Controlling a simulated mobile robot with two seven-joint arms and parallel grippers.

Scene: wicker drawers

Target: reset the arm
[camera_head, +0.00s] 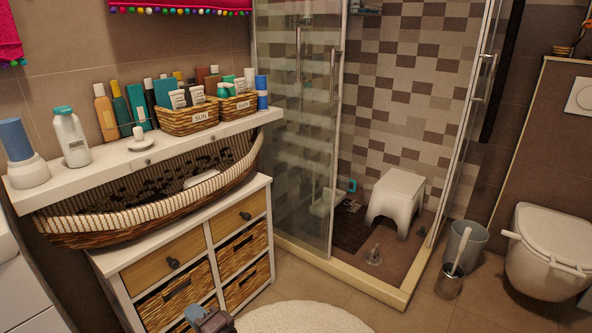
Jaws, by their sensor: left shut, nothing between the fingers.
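My left gripper (208,319) shows at the bottom edge, low in front of the wicker drawers. It is shut with nothing held, and most of it is cut off by the frame. The white cabinet (208,233) has wooden top drawers (171,264) with dark knobs and wicker drawers (243,252) below them. The drawers that I can see appear closed; the lowest left one is partly hidden by my gripper. My right gripper is out of view.
A large wicker basket (150,205) sits on the cabinet under a white shelf (110,168) of bottles. A glass shower (292,130) with a white stool (397,197) stands behind. A toilet (545,245), bin (466,243) and brush holder (449,282) are right. A white rug (295,318) lies in front.

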